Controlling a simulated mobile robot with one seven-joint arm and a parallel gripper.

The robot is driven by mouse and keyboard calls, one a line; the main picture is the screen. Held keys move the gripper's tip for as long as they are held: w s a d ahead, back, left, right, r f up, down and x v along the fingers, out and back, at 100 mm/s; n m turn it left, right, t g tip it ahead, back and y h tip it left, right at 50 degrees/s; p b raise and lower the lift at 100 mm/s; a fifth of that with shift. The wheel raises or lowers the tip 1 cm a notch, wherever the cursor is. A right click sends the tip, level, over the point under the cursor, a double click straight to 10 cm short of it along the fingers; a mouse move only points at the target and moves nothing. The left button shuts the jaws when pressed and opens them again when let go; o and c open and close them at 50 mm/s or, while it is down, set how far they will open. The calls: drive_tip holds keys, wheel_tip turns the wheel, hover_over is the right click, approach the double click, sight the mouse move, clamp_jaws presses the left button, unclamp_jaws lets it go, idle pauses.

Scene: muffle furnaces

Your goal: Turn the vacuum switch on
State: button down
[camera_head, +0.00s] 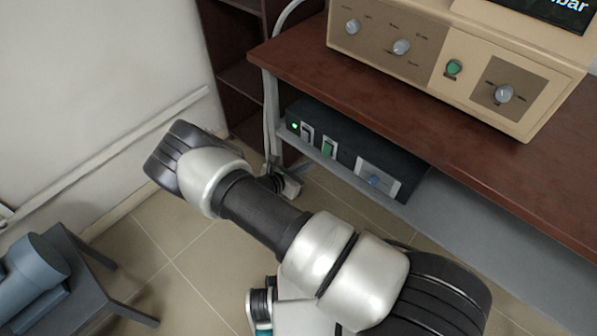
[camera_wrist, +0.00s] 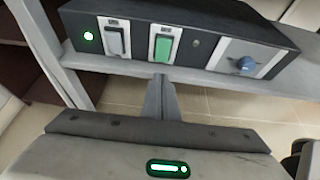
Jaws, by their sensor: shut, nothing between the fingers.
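A black control box (camera_head: 350,150) sits on the shelf below the brown tabletop. In the wrist view its front (camera_wrist: 185,42) carries a lit green lamp (camera_wrist: 88,36), a grey rocker switch (camera_wrist: 115,40), a green rocker switch (camera_wrist: 162,47) and a blue knob (camera_wrist: 246,63). Its labels are too small to read, so I cannot tell which switch is the vacuum switch. My gripper (camera_wrist: 159,80) is shut and empty, its fingers pointing at the box just below the green rocker in the picture. Whether the tips touch anything is unclear. In the head view my arm mostly hides the gripper.
A cream furnace unit (camera_head: 450,65) with knobs and a green button (camera_head: 454,68) stands on the brown tabletop (camera_head: 480,150) above the box. A metal table leg (camera_head: 271,115) stands left of the box. A grey stand (camera_head: 95,290) is at lower left. Tiled floor (camera_head: 190,270) lies open beneath my arm.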

sight(326, 151)
drive_tip(key=shift+r+b+x, duration=0.2)
drive_tip(key=shift+x, duration=0.95)
drive_tip(key=shift+r+b+x, duration=0.15)
drive_tip(key=shift+x, duration=0.95)
drive_tip(key=shift+r+b+x, duration=0.2)
drive_tip(key=shift+x, duration=0.95)
drive_tip(key=shift+w+d, duration=0.15)
drive_tip(key=shift+w+d+f+b, duration=0.15)
drive_tip(key=shift+f+b, duration=0.25)
drive_tip(key=shift+b, duration=0.35)
drive_tip(key=shift+r, duration=0.3)
drive_tip(key=shift+r+p, duration=0.1)
drive_tip(key=shift+p, duration=0.2)
drive_tip(key=shift+r+p, duration=0.5)
drive_tip(key=shift+r, duration=0.3)
